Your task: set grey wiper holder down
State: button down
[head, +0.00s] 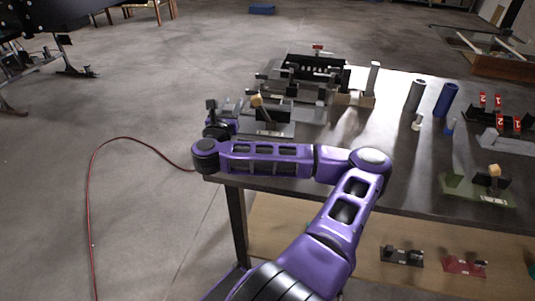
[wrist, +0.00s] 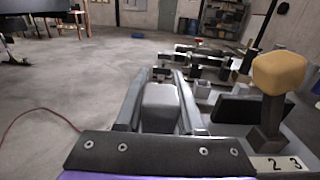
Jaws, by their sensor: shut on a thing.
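The grey wiper holder (head: 284,129) is at the left end of the dark table in the head view, with a pale label on its front. A wiper with a yellow-orange block on top (head: 257,101) stands in it; in the wrist view this wiper (wrist: 278,75) rises at the right, above a label reading 2 3. My gripper (head: 218,122) is at the holder's left end. In the wrist view its fingers (wrist: 160,80) are closed around a grey block of the holder (wrist: 160,105). I cannot tell whether the holder's underside touches the table.
Dark and grey fixtures (head: 315,70) stand close behind the holder. Grey and blue cylinders (head: 446,99), red-numbered pieces and a green holder (head: 476,190) are to the right. The table (head: 390,150) is clear in the middle. A red cable (head: 92,190) lies on the floor at left.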

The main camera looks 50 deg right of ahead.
aim_at(245, 120)
jog(key=shift+m+g+h, duration=0.5)
jog(key=shift+m+g, duration=0.1)
jog(key=shift+g, duration=0.2)
jog(key=f, duration=0.2)
jog(key=s+d+f, duration=0.1)
jog(key=f, duration=0.1)
jog(key=s+d+f+b, duration=0.1)
jog(key=f, duration=0.1)
jog(key=shift+s+d, duration=0.1)
jog(key=shift+d, duration=0.15)
jog(key=shift+f+b, duration=0.35)
jog(key=shift+f, duration=1.65)
jog(key=shift+f, duration=0.15)
jog(key=c, duration=0.5)
grip_release()
